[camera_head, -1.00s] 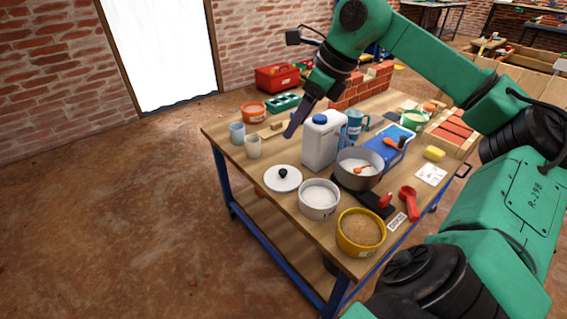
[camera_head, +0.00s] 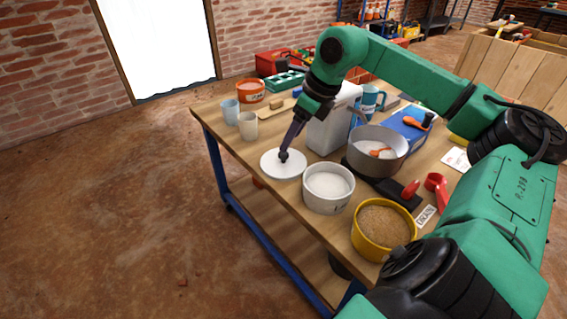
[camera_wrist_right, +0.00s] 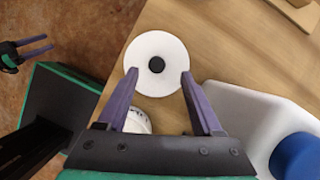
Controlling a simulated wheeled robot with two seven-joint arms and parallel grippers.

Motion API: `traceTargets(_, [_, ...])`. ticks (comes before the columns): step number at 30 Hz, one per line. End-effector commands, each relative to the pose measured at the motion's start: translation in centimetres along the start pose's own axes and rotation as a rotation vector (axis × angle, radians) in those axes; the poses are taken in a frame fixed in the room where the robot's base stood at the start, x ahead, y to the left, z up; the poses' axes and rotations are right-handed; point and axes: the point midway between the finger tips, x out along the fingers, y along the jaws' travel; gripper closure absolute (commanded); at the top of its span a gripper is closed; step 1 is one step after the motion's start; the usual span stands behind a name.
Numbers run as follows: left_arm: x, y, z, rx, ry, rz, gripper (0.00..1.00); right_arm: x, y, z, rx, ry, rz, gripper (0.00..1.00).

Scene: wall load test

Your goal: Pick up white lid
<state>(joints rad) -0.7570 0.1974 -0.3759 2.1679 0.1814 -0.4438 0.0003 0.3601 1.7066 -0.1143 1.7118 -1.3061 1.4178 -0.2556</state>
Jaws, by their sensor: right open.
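The white lid (camera_head: 270,167) is a flat round disc with a black knob, lying on the table near its left edge. It also shows in the right wrist view (camera_wrist_right: 146,47), with the black knob (camera_wrist_right: 157,64) at its middle. My right gripper (camera_head: 284,155) points down at the lid, with its fingertips by the knob. In the right wrist view the right gripper (camera_wrist_right: 159,77) is open, its two purple fingers spread either side of the knob with nothing between them. Whether they touch the lid I cannot tell. My left gripper (camera_wrist_right: 37,46) shows at the wrist view's left, its fingers apart and empty.
A white bowl (camera_head: 325,202) stands close to the lid. A white jug (camera_head: 325,133) is just behind my right gripper, and a grey pot (camera_head: 375,160) is beside it. Cups (camera_head: 248,127) stand at the back left. A yellow-rimmed bowl (camera_head: 358,240) is at the front.

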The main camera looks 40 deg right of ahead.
Motion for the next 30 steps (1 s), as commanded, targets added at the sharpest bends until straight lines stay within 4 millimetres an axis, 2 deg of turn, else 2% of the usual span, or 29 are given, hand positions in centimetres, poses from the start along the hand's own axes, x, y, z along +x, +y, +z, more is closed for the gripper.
traceTargets(5, [0.7, 0.8, 0.8, -0.020, 0.082, 0.026, 0.37, 3.4, 0.5, -0.5, -0.001, 0.001, 0.003, 0.33])
traceTargets(6, [0.3, 0.7, 0.0, -0.015, 0.073, 0.020, 0.37, 3.6, 0.5, -0.4, 0.000, 0.003, 0.002, 0.33])
traceTargets(8, [-0.1, 0.3, -0.3, -0.005, 0.025, 0.006, 0.37, 4.2, 0.5, -0.3, 0.000, 0.005, 0.002, 0.33])
traceTargets(12, [-0.3, -0.2, -0.2, 0.005, -0.030, -0.009, 0.37, 5.2, 0.5, -0.3, -0.001, 0.000, 0.000, 0.33])
traceTargets(17, [-0.2, -0.3, -0.1, 0.006, -0.033, -0.009, 0.37, 5.3, 0.4, -0.3, -0.001, -0.002, -0.001, 0.33])
traceTargets(20, [-0.2, -0.3, -0.1, 0.006, -0.033, -0.009, 0.37, 5.3, 0.4, -0.3, -0.001, -0.001, -0.001, 0.67])
traceTargets(22, [-0.2, -0.3, -0.1, 0.006, -0.033, -0.009, 0.37, 5.3, 0.4, -0.3, -0.001, -0.001, -0.001, 0.94])
traceTargets(23, [-0.2, -0.3, 0.0, 0.006, -0.033, -0.009, 0.37, 5.3, 0.4, -0.3, -0.001, -0.001, -0.001, 1.00])
traceTargets(30, [-0.2, -0.3, 0.0, 0.006, -0.033, -0.009, 0.37, 5.2, 0.4, -0.3, -0.001, -0.001, -0.001, 1.00])
